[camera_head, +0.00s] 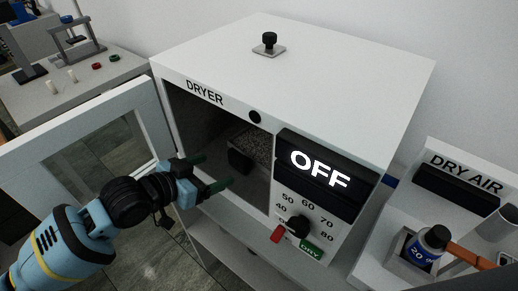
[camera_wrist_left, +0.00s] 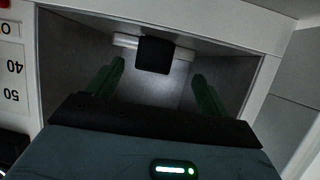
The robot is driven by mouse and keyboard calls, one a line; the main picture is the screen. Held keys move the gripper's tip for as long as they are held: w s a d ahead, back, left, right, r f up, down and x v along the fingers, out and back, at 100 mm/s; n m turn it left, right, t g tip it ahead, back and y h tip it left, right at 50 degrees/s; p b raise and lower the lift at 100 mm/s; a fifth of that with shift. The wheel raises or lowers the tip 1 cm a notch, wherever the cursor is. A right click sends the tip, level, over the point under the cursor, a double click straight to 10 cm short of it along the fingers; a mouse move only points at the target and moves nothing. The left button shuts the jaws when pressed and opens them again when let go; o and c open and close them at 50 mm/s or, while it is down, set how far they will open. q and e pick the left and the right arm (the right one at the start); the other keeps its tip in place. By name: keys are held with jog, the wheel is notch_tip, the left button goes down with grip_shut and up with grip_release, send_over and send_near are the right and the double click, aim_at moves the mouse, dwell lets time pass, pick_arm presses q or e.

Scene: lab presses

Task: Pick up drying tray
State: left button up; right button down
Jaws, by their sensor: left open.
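The drying tray (camera_head: 258,140) sits inside the dryer's dark chamber, with grainy material showing on it and a black handle (camera_head: 238,161) at its front. In the left wrist view the black handle (camera_wrist_left: 155,55) stands out in front of the tray's pale front edge (camera_wrist_left: 125,41). My left gripper (camera_head: 217,170) is at the chamber opening with its two green fingers pointing in. In the left wrist view the gripper (camera_wrist_left: 158,72) is open and empty, a finger on either side below the handle, apart from it. My right gripper is not in view.
The dryer (camera_head: 300,65) has its door (camera_head: 75,150) swung open to the left, beside my arm. Its display (camera_head: 320,171) reads OFF, above a dial knob (camera_head: 298,226). A dry air unit (camera_head: 458,200) with a bottle (camera_head: 430,243) stands at right. A bench (camera_head: 75,85) is at left.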

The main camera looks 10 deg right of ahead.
aim_at(235, 164)
pick_arm(q)
jog(key=shift+s+d+x, duration=0.1)
jog(key=shift+x, duration=1.2)
jog(key=shift+s+d+x, duration=0.1)
jog(key=shift+s+x, duration=0.05)
jog(key=shift+x, duration=1.15)
jog(key=shift+s+d+x, duration=0.1)
jog(key=shift+x, duration=1.15)
jog(key=c, duration=1.2)
